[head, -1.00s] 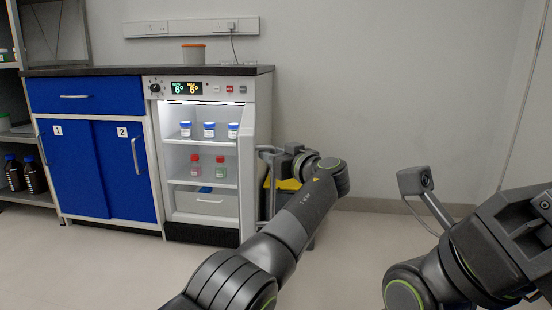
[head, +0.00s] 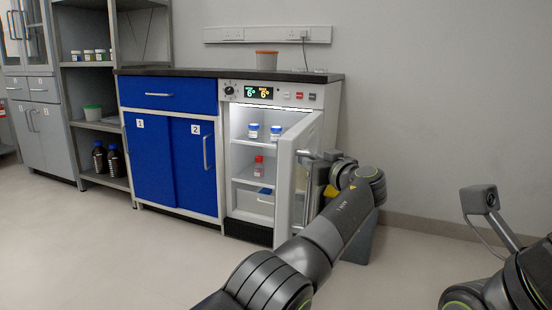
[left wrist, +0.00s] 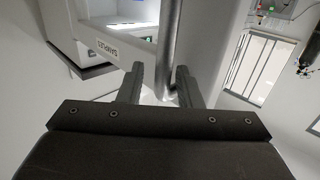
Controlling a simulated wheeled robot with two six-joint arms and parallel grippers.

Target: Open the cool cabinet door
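The cool cabinet (head: 333,115) stands at the right end of the counter, its lit interior showing. Its white door (head: 286,185) stands partly open, swung out to the right and covering part of the shelves. My left gripper (head: 322,160) is at the door's outer side, by its vertical handle (head: 306,200). In the left wrist view, the metal handle bar (left wrist: 170,45) stands between the two fingers of my left gripper (left wrist: 160,75). A gap shows at the left finger; the fingers look apart. My right gripper is outside the view.
Bottles (head: 258,167) stand on the cabinet shelves, above a drawer (head: 255,203). Blue cupboards (head: 150,165) adjoin the cabinet on its left. A grey bin (head: 360,240) is behind my left arm. The floor in front (head: 120,250) is clear.

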